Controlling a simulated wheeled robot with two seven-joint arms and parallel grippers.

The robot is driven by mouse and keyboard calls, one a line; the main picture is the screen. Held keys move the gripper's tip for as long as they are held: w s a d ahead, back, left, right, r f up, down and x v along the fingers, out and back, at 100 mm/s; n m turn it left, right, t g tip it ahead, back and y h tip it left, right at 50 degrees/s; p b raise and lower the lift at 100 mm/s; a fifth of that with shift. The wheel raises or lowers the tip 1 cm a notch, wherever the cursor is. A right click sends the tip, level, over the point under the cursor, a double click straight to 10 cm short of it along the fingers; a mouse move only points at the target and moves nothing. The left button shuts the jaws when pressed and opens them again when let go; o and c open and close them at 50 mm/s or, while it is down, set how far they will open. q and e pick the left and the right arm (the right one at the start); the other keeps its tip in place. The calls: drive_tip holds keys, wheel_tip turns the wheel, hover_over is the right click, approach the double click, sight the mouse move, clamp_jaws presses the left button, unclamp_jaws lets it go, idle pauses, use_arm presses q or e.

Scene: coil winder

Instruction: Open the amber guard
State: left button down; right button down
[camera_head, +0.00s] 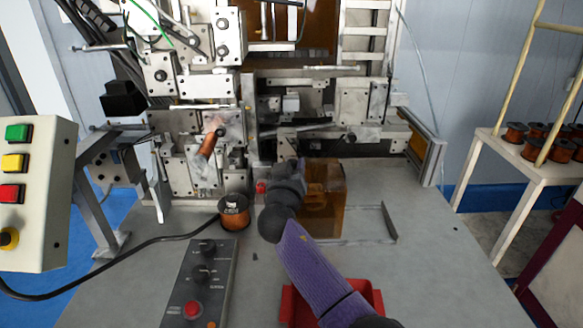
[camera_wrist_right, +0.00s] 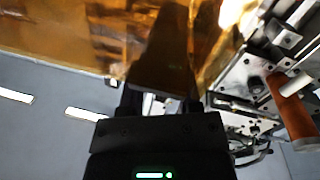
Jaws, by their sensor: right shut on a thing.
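The amber guard (camera_head: 328,188) is a see-through orange-brown box on the machine's table, just right of centre in the head view. My right gripper (camera_head: 287,172) is at its left side, and my wrist covers part of that side. In the right wrist view, the guard's amber sheet (camera_wrist_right: 70,35) fills the top left. There the right gripper (camera_wrist_right: 160,98) is shut on the amber guard, at a darker part between the fingers. The exact grip is dark and hard to make out. My left gripper is not in view.
A copper spool (camera_head: 234,212) stands left of my right wrist. A control box (camera_head: 205,285) is at the front left, and a red bin (camera_head: 300,305) lies under my forearm. The winder (camera_head: 200,85) rises behind.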

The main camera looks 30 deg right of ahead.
sight(344, 180)
drive_tip(key=shift+s+d, duration=0.1)
drive_tip(key=shift+d, duration=0.15)
drive_tip(key=s+d, duration=0.1)
drive_tip(key=d, duration=0.2)
drive_tip(key=s+d+p, duration=0.1)
drive_tip(key=s+d, duration=0.1)
drive_tip(key=d, duration=0.1)
drive_tip(key=s+d, duration=0.1)
drive_tip(key=d, duration=0.2)
drive_tip(key=shift+s+d, duration=0.15)
drive_tip(key=shift+s, duration=0.15)
drive_tip(key=shift+d, duration=0.15)
drive_tip(key=shift+c, duration=1.7)
unclamp_jaws()
drive_tip(key=shift+o, duration=0.3)
